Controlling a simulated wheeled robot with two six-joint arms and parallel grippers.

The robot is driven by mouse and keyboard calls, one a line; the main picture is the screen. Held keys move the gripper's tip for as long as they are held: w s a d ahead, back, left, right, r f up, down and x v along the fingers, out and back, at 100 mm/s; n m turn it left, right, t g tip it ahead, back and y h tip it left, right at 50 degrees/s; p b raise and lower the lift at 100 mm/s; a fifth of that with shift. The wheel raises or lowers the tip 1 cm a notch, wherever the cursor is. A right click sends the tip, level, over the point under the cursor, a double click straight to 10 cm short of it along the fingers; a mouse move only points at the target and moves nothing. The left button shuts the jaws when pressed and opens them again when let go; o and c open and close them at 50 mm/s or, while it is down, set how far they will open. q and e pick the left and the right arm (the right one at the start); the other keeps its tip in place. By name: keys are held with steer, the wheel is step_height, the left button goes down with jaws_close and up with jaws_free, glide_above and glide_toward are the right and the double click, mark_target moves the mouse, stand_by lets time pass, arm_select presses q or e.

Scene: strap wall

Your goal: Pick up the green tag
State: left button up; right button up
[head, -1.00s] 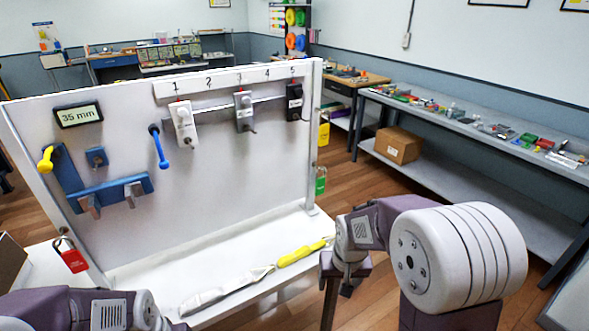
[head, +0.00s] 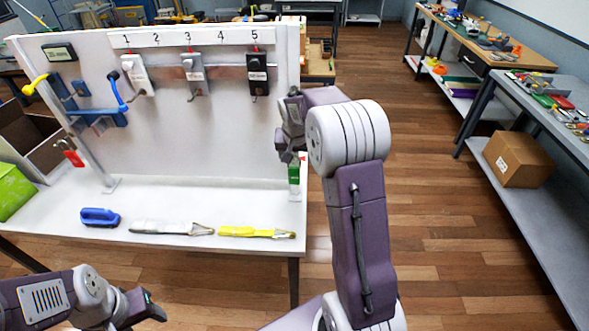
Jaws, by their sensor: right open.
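The green tag (head: 294,173) hangs at the right edge of the white strap wall, above the right end of its shelf. My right gripper (head: 290,154) is open just above the tag, pointing down. Its fingers are small and dark, and I cannot tell whether they touch the tag or its upper part. My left gripper (head: 148,306) is low at the lower left, far from the tag, and its jaw opening cannot be made out.
The shelf (head: 180,190) holds a blue brush (head: 100,217), a white strap (head: 170,228) and a yellow strap (head: 255,232). A red tag (head: 73,157) hangs at the left edge. Wooden floor right of the wall is free, up to a grey bench with a cardboard box (head: 518,158).

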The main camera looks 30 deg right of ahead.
mark_target(294, 168)
steer(key=x, duration=0.4)
steer(key=shift+w+a+p, duration=0.15)
steer(key=shift+a+p, duration=0.15)
steer(key=shift+a, duration=0.05)
steer(key=x, duration=0.3)
steer(key=p+x, duration=0.1)
steer(key=shift+a+f, duration=0.2)
steer(key=shift+f, duration=0.3)
steer(key=shift+d+f, duration=0.1)
steer(key=shift+f, duration=0.15)
steer(key=shift+r, duration=0.1)
steer(key=c, duration=0.6)
arm_select(q)
steer(key=shift+w+a+r, duration=0.25)
steer(key=shift+a+r, duration=0.2)
steer(key=shift+r, duration=0.25)
arm_select(e)
steer(key=c, duration=0.9)
steer(key=shift+o, duration=0.2)
steer(key=shift+r, duration=0.1)
